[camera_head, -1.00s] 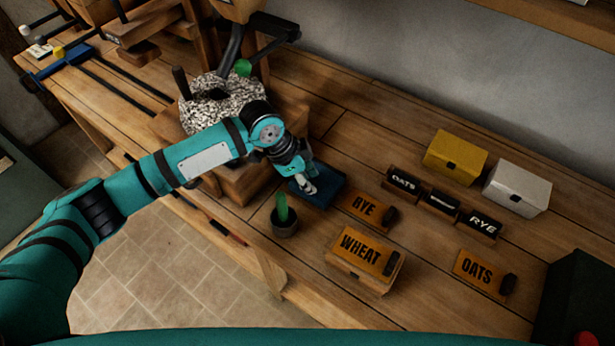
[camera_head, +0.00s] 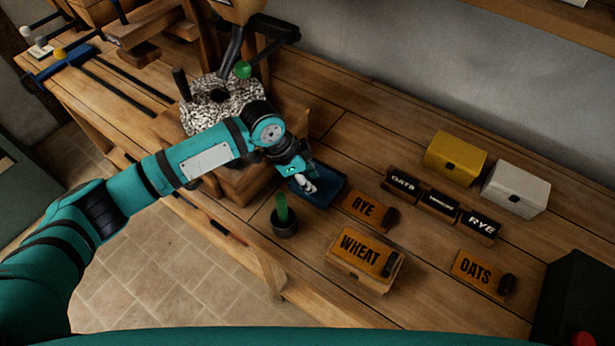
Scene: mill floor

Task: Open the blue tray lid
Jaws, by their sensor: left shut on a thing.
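The blue tray (camera_head: 330,184) sits on the bench just right of the stone mill. Its rim and darker inside show around the fingers. My left gripper (camera_head: 306,186) reaches in from the upper left and is over the tray's left part. Its fingers are shut on what looks like the blue tray lid, though the fingers and wrist hide most of the contact. My right gripper is not in view.
A dark pot with a green piece (camera_head: 284,218) stands close in front of the tray. RYE (camera_head: 365,208), WHEAT (camera_head: 362,250) and OATS (camera_head: 477,272) signs, dark labelled blocks, a yellow box (camera_head: 454,158) and a white box (camera_head: 516,188) stand to the right.

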